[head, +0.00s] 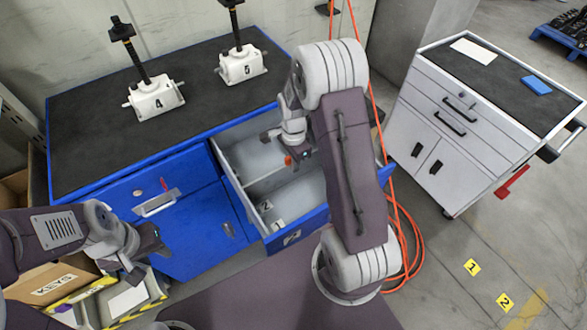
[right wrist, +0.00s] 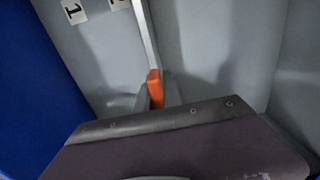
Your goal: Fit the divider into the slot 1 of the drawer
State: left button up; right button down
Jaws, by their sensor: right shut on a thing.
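The drawer (head: 222,165) of the blue workbench is pulled open, grey inside with a blue front. A thin pale divider (right wrist: 143,30) with an orange grip piece (right wrist: 154,82) shows in the right wrist view. Its orange part (head: 289,160) also shows in the head view, inside the drawer outline. My right gripper (right wrist: 156,98) is shut on the divider at the orange piece. A label 1 (right wrist: 73,12) is on the grey drawer surface, left of the divider. Whether the divider sits in a slot cannot be told. My left gripper (head: 146,255) is left of the drawer, empty; its opening is unclear.
Screw jacks marked 4 (head: 155,100) and 5 (head: 241,64) stand on the dark bench top (head: 200,110). A KEYS box (head: 55,284) lies at lower left. A grey cabinet (head: 440,125) stands at right, with an orange hose (head: 405,245) on the floor between.

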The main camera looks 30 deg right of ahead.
jog(key=shift+r, duration=0.1)
dwell(0.6)
notch_tip(320, 180, up, 18)
jog(key=p, duration=0.1)
jog(key=s+p, duration=0.4)
jog(key=s, duration=0.4)
jog(key=f, duration=0.6)
jog(key=f+b, duration=0.1)
jog(key=f, duration=0.5)
jog(key=f+b, duration=0.1)
jog(key=f, duration=0.4)
jog(key=shift+d+f, duration=0.3)
jog(key=shift+f, duration=0.1)
jog(key=shift+w+f, duration=0.1)
jog(key=shift+f, duration=0.1)
jog(key=c, duration=1.5)
grip_release()
